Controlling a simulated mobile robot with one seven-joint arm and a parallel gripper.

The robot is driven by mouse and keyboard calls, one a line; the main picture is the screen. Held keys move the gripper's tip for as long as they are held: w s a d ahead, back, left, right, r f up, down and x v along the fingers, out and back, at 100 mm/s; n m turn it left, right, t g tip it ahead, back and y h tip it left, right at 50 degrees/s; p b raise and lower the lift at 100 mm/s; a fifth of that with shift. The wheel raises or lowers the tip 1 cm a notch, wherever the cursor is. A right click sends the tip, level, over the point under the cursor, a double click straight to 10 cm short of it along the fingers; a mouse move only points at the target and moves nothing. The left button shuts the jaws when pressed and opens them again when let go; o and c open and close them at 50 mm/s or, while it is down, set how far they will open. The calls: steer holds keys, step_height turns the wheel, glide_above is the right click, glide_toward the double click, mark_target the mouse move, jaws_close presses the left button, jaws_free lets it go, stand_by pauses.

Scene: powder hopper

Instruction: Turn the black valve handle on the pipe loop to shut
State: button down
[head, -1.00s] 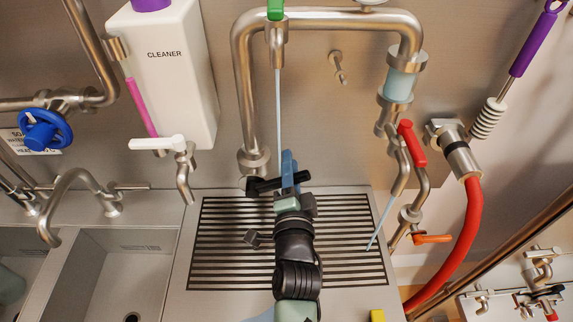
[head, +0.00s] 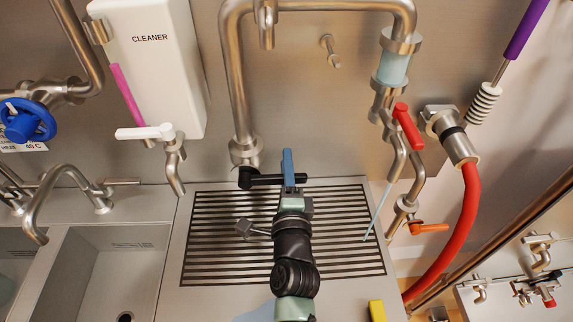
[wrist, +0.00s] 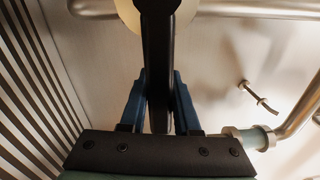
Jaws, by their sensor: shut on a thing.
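The black valve handle (head: 262,181) sticks out to the right from the foot of the steel pipe loop (head: 238,75), roughly level in the head view. My gripper (head: 288,160), with blue fingers, is shut on the handle's outer part. In the wrist view, the black handle (wrist: 157,60) runs up between the two blue fingers (wrist: 158,100), which lie along both its sides. The valve body is partly hidden behind the handle.
A slotted drain grate (head: 230,262) lies below my arm. A red handle (head: 407,126), an orange handle (head: 429,228) and a red hose (head: 468,235) are at right. A thin pale stream (head: 377,212) falls near them.

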steer(key=shift+s+f, duration=0.2)
steer(key=shift+f, duration=0.65)
steer(key=c, duration=0.8)
jaws_free()
steer(key=shift+o, duration=0.6)
steer(key=shift+d+r, duration=0.1)
steer(key=shift+w+r, duration=0.1)
steer(key=shift+r, duration=0.05)
steer(key=s+b, duration=0.2)
steer(key=s, duration=1.1)
steer(key=shift+b, duration=0.3)
